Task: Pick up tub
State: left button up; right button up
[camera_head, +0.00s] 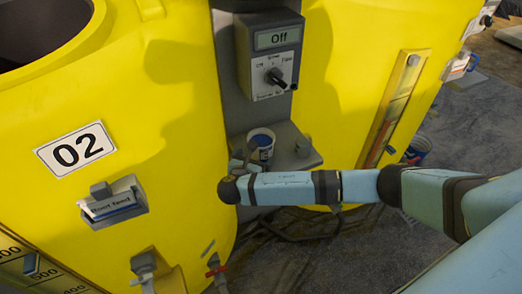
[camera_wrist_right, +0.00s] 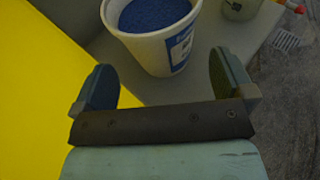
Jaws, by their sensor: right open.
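A white tub (camera_head: 261,142) with a blue label and blue contents stands on a small grey shelf (camera_head: 302,160) below the control box. In the right wrist view the tub (camera_wrist_right: 175,48) is upright, with its open top showing. My right gripper (camera_head: 243,158) is at the shelf's left end, close beside the tub. In the wrist view its two fingers (camera_wrist_right: 160,78) are apart, one on each side of the tub's near lower part, and the tub does not appear gripped. The gripper partly hides the tub in the head view. My left gripper is not in view.
Yellow tanks stand left (camera_head: 160,100) and right (camera_head: 340,60) of the shelf. The control box (camera_head: 275,65) reads "Off". A small grey round object (camera_head: 303,147) sits on the shelf right of the tub. Hoses lie below.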

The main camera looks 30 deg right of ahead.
aim_at(257, 155)
jog(key=shift+b+x, duration=0.65)
jog(key=shift+x, duration=2.05)
jog(key=shift+s, duration=0.1)
jog(key=c, duration=0.9)
